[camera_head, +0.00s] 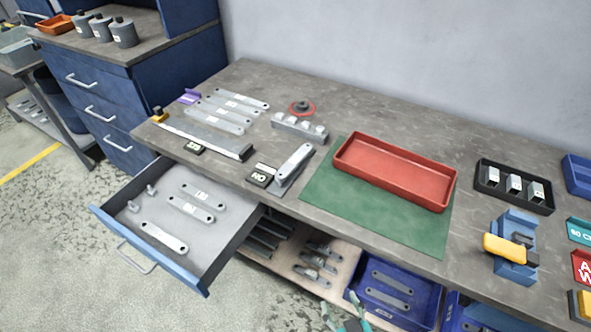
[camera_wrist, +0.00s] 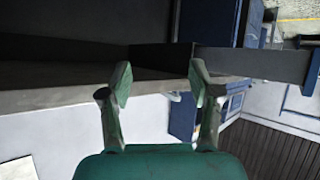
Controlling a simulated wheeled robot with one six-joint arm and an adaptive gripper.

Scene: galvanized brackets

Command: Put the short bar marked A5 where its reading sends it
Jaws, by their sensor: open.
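Several grey flat bars with small white labels are in the head view; I cannot make out which one is marked A5. Other bars (camera_head: 222,113) lie in a row at the back left of the bench. More labelled bars (camera_head: 163,238) lie in the open drawer (camera_head: 225,257). My gripper (camera_head: 346,322) shows at the bottom edge, in front of the bench. In the wrist view my gripper (camera_wrist: 160,84) is open, with nothing between its fingers.
An empty red tray (camera_head: 345,167) stands on a green mat (camera_head: 420,238). A black tray with blocks (camera_head: 482,182) and a blue stand with a yellow device (camera_head: 505,247) are to its right. Blue bins (camera_head: 425,312) with bars are on the lower shelf. The drawer juts out at left.

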